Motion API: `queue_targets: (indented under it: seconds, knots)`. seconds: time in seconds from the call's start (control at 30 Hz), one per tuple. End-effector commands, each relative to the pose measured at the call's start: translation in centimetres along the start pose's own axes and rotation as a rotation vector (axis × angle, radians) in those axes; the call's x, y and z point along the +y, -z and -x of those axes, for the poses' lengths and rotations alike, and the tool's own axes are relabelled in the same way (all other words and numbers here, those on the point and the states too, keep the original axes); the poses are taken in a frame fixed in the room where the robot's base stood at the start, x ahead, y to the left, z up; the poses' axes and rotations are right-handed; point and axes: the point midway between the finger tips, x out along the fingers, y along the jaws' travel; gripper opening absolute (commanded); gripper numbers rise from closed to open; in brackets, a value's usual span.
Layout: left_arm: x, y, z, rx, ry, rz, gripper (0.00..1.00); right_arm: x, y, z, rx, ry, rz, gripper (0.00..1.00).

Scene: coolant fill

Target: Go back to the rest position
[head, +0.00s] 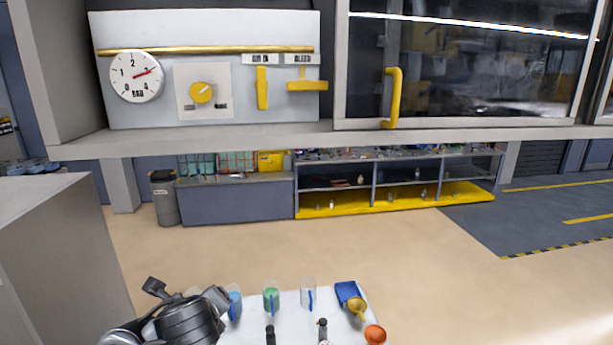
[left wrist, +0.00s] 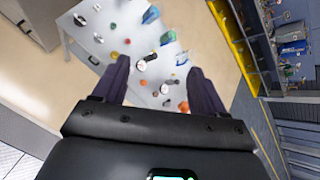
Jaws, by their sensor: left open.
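My left gripper (head: 186,308) is at the lower left of the head view, by the left end of a white table (head: 256,333). In the left wrist view the left gripper (left wrist: 157,66) has its two dark fingers spread wide, with nothing held between them. Below the fingers, the white table (left wrist: 98,20) shows with small items on it, and the fingers look apart from them. My right gripper is in neither view.
Clear containers with blue (head: 234,303) and green (head: 271,298) contents, a blue item with a yellow funnel (head: 357,305) and an orange item (head: 375,335) are on the table. A panel with a gauge (head: 136,77) and a yellow-handled cabinet (head: 393,98) are ahead. Open floor lies beyond the table.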

Motion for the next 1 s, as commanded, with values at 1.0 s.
queue_targets:
  seconds: [1.0]
  knots:
    - [36.0,29.2,11.0,0.199,-0.775,1.342,0.72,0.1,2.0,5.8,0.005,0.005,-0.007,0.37]
